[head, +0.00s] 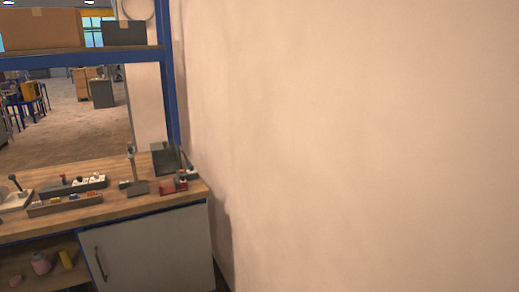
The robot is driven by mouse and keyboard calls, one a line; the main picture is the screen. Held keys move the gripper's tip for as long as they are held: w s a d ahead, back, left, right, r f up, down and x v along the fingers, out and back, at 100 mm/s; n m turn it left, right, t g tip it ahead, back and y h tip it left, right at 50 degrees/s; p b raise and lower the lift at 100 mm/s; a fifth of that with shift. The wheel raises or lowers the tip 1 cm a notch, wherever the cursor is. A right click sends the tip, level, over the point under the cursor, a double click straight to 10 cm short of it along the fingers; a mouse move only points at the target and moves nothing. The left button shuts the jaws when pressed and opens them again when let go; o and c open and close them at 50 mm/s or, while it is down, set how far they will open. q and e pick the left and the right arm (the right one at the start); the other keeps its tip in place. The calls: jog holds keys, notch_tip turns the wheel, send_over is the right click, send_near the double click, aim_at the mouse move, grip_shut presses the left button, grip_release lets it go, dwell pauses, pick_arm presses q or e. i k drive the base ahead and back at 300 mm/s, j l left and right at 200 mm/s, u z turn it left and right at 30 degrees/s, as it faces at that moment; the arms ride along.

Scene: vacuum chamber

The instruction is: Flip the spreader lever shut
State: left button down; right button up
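Neither of my grippers shows in the head view. I cannot tell which thing, if any, is the spreader lever. A small red device (173,187) sits on the workbench near its right front corner. A grey stand with an upright post (131,165) is just left of it. At the far left of the bench, a pale base carries a dark tilted handle with a knob (14,182). These things are too small to tell whether any lever is open or shut.
The wooden workbench (110,210) fills the lower left, with a grey cabinet door (150,250) below. Trays with small parts (65,203) lie on it. A blue-framed shelf holds boxes (42,30) above. A bare beige wall (360,140) fills the right.

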aim_at(11, 177)
jog(key=u, duration=1.75)
